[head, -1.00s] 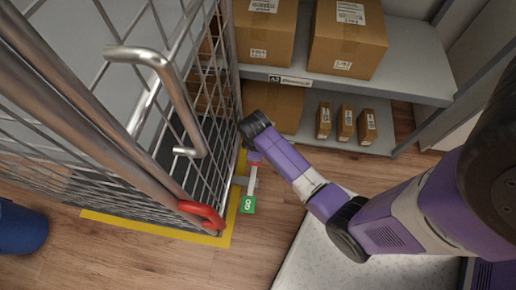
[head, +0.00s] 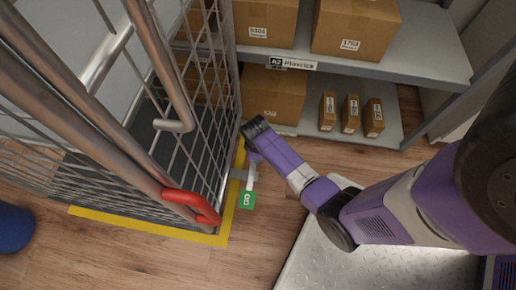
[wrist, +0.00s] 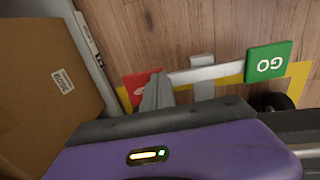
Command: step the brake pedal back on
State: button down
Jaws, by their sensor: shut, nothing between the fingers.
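The brake pedal is a pale rocking bar (wrist: 207,74) low at the roll cage's corner, with a green GO pad (wrist: 268,62) at one end and a red pad (wrist: 140,84) at the other. In the head view the green pad (head: 247,200) shows below my gripper (head: 252,157), and the red pad is hidden. In the wrist view my gripper (wrist: 157,92) is shut and empty, its grey fingertips over the red pad and partly covering it. I cannot tell whether they touch it. The roll cage (head: 190,206) with its red latch handle stands at the left.
Yellow floor tape (head: 150,226) runs along the cage's base. A shelf (head: 340,62) with cardboard boxes (head: 356,27) stands behind. A pale speckled platform (head: 375,268) lies at the lower right, a blue bin (head: 14,228) at the far left. Wood floor between is clear.

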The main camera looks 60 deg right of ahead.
dwell(0.3)
jog(key=shift+w+d+f+y+p, duration=0.2)
jog(key=shift+d+f+y+p, duration=0.1)
jog(key=shift+d+f+y, duration=0.25)
jog(key=shift+f+g+y, duration=0.4)
jog(key=shift+y, duration=0.25)
jog(key=shift+d+f+b, duration=0.15)
jog(key=shift+f+b, duration=0.15)
jog(key=shift+f, duration=0.1)
notch_tip(320, 180, up, 14)
jog(key=w+d+p, duration=0.1)
jog(key=d+p, duration=0.1)
jog(key=p, duration=0.7)
jog(key=shift+d+p, duration=0.15)
jog(key=shift+p, duration=0.15)
